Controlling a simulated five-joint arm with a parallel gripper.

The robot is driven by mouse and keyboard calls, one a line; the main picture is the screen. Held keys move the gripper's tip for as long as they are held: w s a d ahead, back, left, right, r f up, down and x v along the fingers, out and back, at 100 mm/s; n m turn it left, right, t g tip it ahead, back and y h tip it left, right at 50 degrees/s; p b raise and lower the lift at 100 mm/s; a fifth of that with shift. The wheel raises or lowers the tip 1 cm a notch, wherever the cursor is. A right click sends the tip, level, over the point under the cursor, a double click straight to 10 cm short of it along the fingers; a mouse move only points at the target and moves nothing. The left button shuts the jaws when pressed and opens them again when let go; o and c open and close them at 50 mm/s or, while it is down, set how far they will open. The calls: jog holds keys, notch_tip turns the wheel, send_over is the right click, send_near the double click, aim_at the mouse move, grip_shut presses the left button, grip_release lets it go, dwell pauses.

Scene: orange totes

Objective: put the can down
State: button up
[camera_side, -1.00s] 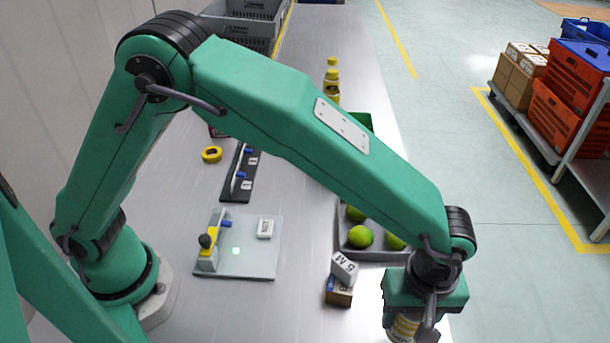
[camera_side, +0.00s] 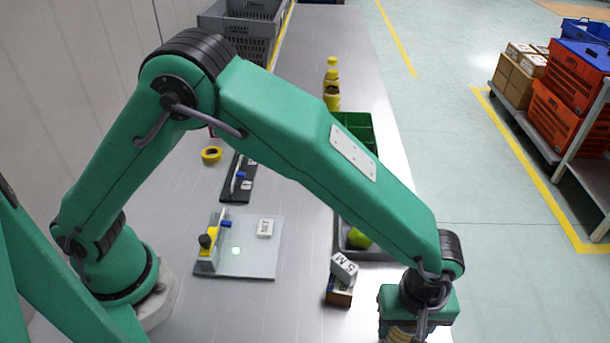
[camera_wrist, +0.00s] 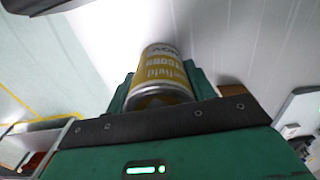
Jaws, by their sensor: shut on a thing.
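The can (camera_wrist: 160,72) is yellow and white with printed lettering and a metal rim. In the wrist view it sits between the two green fingers of my gripper (camera_wrist: 162,85), which is shut on it. In the side view only a small part of the can (camera_side: 400,332) shows under my gripper at the bottom edge of the picture. Its lower end is cut off there, so I cannot tell whether it touches the table.
A grey tray (camera_side: 372,255) with green fruit lies partly behind my arm. Left of my gripper is a small box (camera_side: 339,291) with a white block (camera_side: 344,267) on it. A glass plate (camera_side: 255,258) lies further left.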

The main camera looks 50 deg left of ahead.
jog(key=o, duration=1.2)
jog(key=shift+f, duration=0.1)
notch_tip(320, 180, up, 12)
jog(key=shift+r, duration=0.2)
